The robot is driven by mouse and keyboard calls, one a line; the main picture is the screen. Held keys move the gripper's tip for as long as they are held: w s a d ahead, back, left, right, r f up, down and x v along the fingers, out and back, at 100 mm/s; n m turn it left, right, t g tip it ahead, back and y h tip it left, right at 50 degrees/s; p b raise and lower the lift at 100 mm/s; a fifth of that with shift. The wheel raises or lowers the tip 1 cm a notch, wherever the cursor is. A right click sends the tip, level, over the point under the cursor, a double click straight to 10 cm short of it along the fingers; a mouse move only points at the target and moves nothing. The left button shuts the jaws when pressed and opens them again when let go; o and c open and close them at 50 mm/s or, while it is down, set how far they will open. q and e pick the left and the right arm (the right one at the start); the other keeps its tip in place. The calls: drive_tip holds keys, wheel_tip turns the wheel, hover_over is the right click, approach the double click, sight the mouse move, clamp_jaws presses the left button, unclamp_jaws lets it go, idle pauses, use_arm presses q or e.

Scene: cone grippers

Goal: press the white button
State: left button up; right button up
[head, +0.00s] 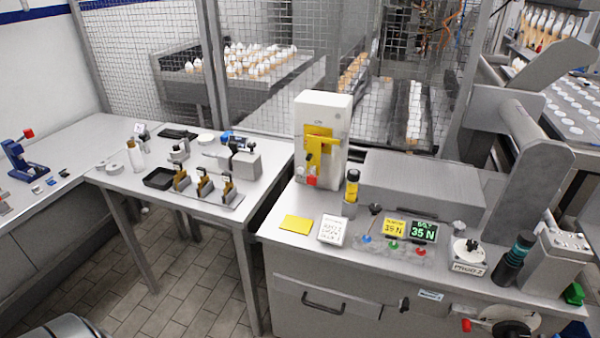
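I cannot make out a clearly white button. On the right bench (265,228), a row of small coloured knobs holds a blue one (367,238), a green one (394,245) and a red one (421,250). To their right, a pale block labelled PROD 2 (468,268) carries a round white top with a dark centre; whether it is a button I cannot tell. A white machine with a yellow front (320,120) has a small red part low on its face. Neither of my grippers is in view.
Two small displays (424,231) stand behind the knobs. A yellow pad (296,224) and a white note card (333,230) lie left of them. A dark cylinder (515,258) and a grey block (555,262) crowd the right end. A middle table (140,182) holds small tools.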

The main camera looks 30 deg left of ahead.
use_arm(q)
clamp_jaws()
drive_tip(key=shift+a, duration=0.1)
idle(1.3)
